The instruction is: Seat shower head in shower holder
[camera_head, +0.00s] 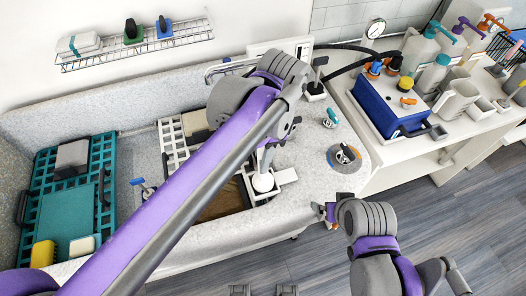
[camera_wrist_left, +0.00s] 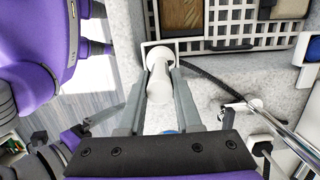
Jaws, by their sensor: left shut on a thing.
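The white shower head (camera_head: 263,183) is at the tub's front rim, its round end low and touching or just above the white shower holder (camera_head: 288,176). I cannot tell whether it rests in it. In the left wrist view the shower head (camera_wrist_left: 158,60) lies with its white handle between the fingers, and its round end overlaps the square white holder (camera_wrist_left: 188,44). My left gripper (camera_wrist_left: 160,88) is shut on the handle; in the head view my arm partly hides it. My right gripper (camera_head: 325,211) is low beside the tub's outer edge, apart from both; its finger gap is unclear.
A dark hose (camera_wrist_left: 215,82) trails right from the shower head in the wrist view. A teal crate (camera_head: 40,180) stands at the tub's left. A counter at right holds a blue box (camera_head: 385,108) and several bottles. The floor (camera_head: 440,225) at right is clear.

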